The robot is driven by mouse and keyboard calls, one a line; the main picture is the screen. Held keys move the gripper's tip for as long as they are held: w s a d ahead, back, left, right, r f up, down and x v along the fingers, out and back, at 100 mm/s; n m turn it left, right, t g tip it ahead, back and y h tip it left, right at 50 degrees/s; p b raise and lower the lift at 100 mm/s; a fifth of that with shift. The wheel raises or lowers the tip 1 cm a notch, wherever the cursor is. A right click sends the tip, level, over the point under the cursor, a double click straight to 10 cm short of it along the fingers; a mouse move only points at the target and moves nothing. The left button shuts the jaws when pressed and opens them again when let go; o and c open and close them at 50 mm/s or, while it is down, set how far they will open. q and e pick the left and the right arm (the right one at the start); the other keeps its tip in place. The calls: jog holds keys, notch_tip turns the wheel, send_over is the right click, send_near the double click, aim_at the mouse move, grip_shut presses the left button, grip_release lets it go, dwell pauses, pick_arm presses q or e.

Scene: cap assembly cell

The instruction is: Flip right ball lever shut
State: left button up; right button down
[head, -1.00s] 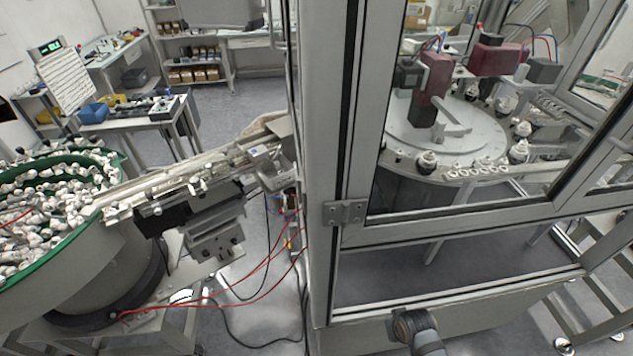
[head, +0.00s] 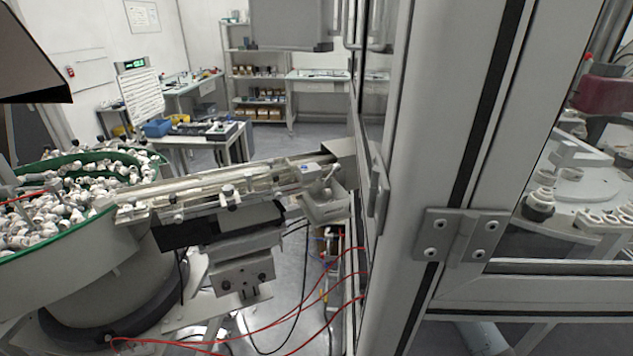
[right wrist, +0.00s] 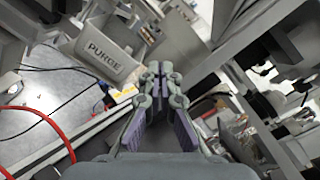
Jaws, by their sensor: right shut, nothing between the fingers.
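My right gripper (right wrist: 160,72) is in the middle of the right wrist view. Its fingertips are together with nothing between them. A light grey part marked PURGE (right wrist: 105,50) is beyond the gripper to the upper left. A small yellow piece (right wrist: 126,93) lies just left of the fingers, apart from them as far as I can tell. I cannot make out the right ball lever for certain in either view, so its position is unclear. In the head view, small fittings with a yellow spot (head: 327,297) sit low beside the enclosure. My left gripper is not in view.
A red hose (right wrist: 52,125) curves at the left of the wrist view. The enclosure's frame post (head: 440,130) stands right of centre in the head view. The feeder bowl (head: 100,265) and the linear track (head: 215,190) are at left. Red hoses (head: 318,285) hang between.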

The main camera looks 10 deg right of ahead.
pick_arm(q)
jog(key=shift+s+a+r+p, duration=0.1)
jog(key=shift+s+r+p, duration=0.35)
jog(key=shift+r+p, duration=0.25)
pick_arm(e)
jog(key=w+a+r, duration=0.4)
jog(key=w+a, duration=0.1)
jog(key=w, duration=0.4)
jog(key=shift+a, duration=0.2)
jog(key=shift+f, duration=0.1)
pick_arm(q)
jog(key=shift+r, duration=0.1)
pick_arm(e)
jog(key=shift+r+n, duration=0.25)
jog(key=shift+n, duration=0.15)
